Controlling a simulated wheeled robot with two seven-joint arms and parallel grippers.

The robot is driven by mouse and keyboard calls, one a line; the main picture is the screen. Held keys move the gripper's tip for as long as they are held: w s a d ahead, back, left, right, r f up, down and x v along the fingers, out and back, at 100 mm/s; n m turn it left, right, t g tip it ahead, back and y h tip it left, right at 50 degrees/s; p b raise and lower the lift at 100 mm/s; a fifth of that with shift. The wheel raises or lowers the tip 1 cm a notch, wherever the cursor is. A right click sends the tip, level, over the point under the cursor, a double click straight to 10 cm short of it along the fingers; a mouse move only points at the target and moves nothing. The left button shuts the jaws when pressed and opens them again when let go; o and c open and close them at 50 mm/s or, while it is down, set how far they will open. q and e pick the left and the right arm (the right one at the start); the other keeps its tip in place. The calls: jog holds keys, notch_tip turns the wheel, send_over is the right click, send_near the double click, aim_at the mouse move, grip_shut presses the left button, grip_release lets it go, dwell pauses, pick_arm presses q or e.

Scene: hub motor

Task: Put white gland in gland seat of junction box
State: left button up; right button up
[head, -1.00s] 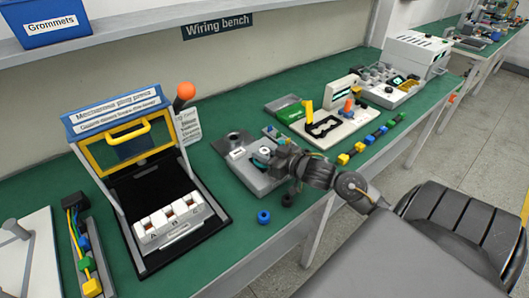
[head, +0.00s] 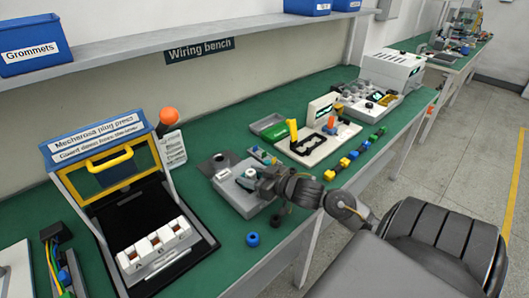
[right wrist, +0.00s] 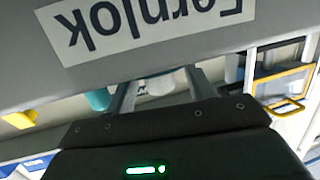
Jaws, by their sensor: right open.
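The junction box (head: 232,194) is a grey, low box on the green bench, right of the plug press. A small white round piece, which looks like the white gland (head: 250,172), shows at its top beside my right gripper (head: 259,181). My right gripper is low over the box's right side. In the right wrist view its two fingers (right wrist: 162,92) stand apart, with a white piece (right wrist: 157,82) showing between or behind them; contact cannot be told. A grey face with an upside-down Fernlok label fills the top of that view. The gland seat is not clearly visible. My left gripper is out of view.
A blue ring (head: 252,239) and a dark ring (head: 276,221) lie in front of the box. The plug press (head: 112,165) stands at left. A white fixture board (head: 322,146) and coloured connectors (head: 344,161) lie to the right. A teal piece (right wrist: 98,99) is beside one finger.

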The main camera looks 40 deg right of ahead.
jog(key=v, duration=1)
jog(key=shift+s, duration=0.15)
